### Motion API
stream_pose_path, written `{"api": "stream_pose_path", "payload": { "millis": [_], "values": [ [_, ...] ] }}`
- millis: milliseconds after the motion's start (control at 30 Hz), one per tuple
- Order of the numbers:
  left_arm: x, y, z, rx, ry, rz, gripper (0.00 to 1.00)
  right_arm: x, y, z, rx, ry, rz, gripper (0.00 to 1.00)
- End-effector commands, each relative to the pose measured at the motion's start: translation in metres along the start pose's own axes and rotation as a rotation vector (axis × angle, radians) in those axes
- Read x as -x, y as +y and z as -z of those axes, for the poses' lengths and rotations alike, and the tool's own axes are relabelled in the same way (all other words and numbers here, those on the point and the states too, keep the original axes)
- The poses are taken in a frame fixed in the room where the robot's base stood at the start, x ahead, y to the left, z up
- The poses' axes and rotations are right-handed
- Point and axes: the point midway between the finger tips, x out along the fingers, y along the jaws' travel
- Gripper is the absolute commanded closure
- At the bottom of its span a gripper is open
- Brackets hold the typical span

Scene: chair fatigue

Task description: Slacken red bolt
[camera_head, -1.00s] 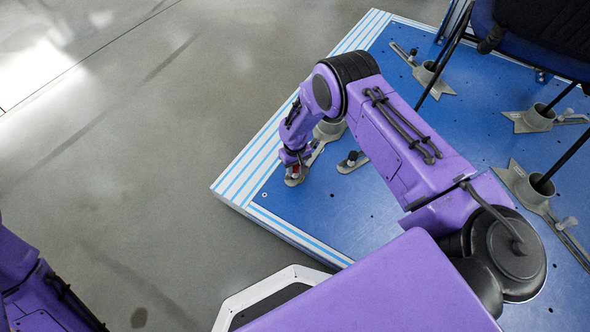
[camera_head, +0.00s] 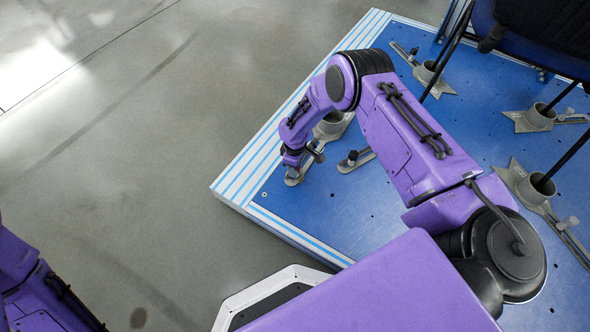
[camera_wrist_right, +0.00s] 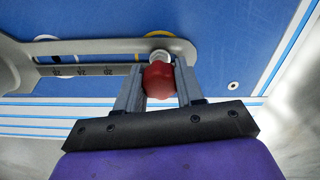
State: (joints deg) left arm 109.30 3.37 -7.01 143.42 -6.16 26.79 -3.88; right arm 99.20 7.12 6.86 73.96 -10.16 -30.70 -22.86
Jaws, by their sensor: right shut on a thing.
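The red bolt (camera_wrist_right: 159,80) has a red knob head and sits at the end of the slot in a grey metal bracket (camera_wrist_right: 100,48). In the right wrist view my right gripper (camera_wrist_right: 160,76) has its two grey fingers on either side of the red head, shut on it. In the head view my right gripper (camera_head: 293,162) is over the near end of the grey bracket (camera_head: 293,179) at the platform's left corner, and my arm hides the bolt there. My left arm shows at the lower left, but its gripper is out of view.
The blue platform (camera_head: 330,215) has a striped white edge. Several other grey brackets with cups stand on it, one (camera_head: 530,185) at the right. A chair (camera_head: 535,35) stands at the upper right. Open grey floor (camera_head: 130,150) lies to the left.

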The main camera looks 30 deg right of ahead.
Motion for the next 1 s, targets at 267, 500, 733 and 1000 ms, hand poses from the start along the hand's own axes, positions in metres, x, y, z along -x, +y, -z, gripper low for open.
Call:
{"api": "stream_pose_path", "payload": {
  "millis": [267,500,733,1000],
  "values": [
    [0.0002,0.0,0.0,0.0,0.0,0.0,0.57,0.0003,0.0,0.0004,-0.005,0.001,-0.001,0.38],
    [0.0027,-0.0003,-0.0005,0.0,0.0,0.0,0.57,0.0012,-0.0002,0.0002,-0.084,-0.001,-0.002,0.38],
    [0.0047,-0.0005,-0.0009,0.0,0.0,0.0,0.57,-0.0001,-0.0002,0.0,-0.361,0.0,0.0,0.38],
    [0.007,-0.0008,-0.0013,0.0,0.0,0.0,0.57,0.0007,-0.0002,-0.0001,-0.556,0.0,-0.001,0.38]
  ]
}}
